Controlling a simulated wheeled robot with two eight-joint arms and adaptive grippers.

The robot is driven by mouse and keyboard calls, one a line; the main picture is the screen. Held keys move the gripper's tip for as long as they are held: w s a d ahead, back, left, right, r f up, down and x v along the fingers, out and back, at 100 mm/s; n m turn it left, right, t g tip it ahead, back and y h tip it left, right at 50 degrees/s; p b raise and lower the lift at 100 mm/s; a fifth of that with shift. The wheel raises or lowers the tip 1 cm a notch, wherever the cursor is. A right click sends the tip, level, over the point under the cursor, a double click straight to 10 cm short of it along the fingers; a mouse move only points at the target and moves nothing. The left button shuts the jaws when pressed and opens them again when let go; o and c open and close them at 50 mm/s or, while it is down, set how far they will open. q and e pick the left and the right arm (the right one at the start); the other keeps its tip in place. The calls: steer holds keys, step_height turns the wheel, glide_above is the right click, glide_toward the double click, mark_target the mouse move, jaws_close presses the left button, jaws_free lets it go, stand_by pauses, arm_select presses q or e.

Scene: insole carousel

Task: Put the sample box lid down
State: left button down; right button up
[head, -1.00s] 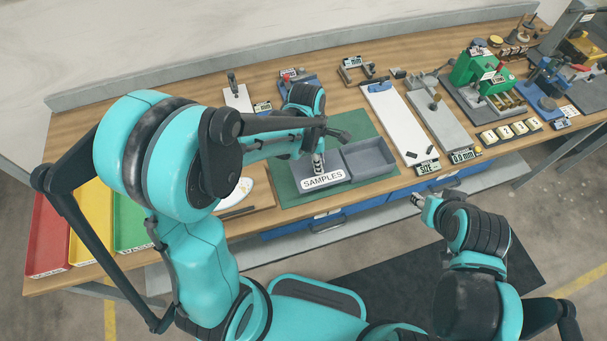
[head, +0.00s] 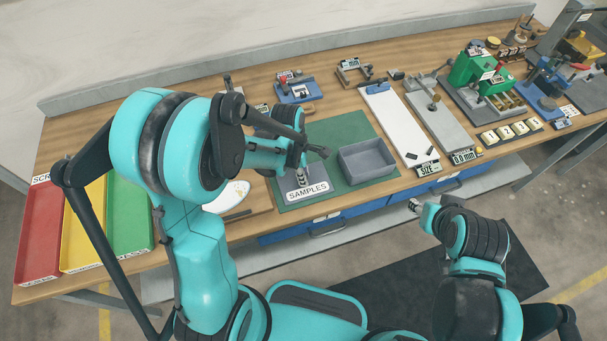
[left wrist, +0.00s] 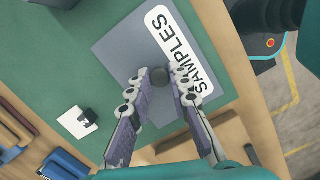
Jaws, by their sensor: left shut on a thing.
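The sample box lid (head: 304,191) is a flat grey plate with a white SAMPLES label, at the left part of the green mat. It also shows in the left wrist view (left wrist: 122,45). My left gripper (head: 301,173) is above it and shut on its dark round knob (left wrist: 159,75). The lid lies flat, on or just above the mat; I cannot tell if it touches. The grey sample box (head: 372,174) stands open to the right of the lid, empty as far as I see. My right gripper (head: 415,205) hangs before the table edge, too small to read.
The green mat (head: 338,130) is bare behind the lid. Red, yellow and green trays (head: 38,235) stand at far left.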

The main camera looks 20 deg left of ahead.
mark_target(298, 182)
arm_select(q)
steer(key=c, duration=1.4)
jaws_free()
steer(key=shift+r+p, duration=0.4)
step_height(298, 182, up, 11)
steer(key=a+p, duration=0.2)
steer(key=p, duration=0.1)
steer(key=s+a+r+m+t+y, duration=0.1)
steer(key=s+r+m+t, duration=0.5)
steer(key=m, duration=1.4)
steer(key=s+a+r, duration=0.1)
steer(key=s+r, duration=0.1)
steer(key=s, duration=0.2)
steer(key=shift+a+t+y, duration=0.2)
steer(key=shift+t+y, duration=0.2)
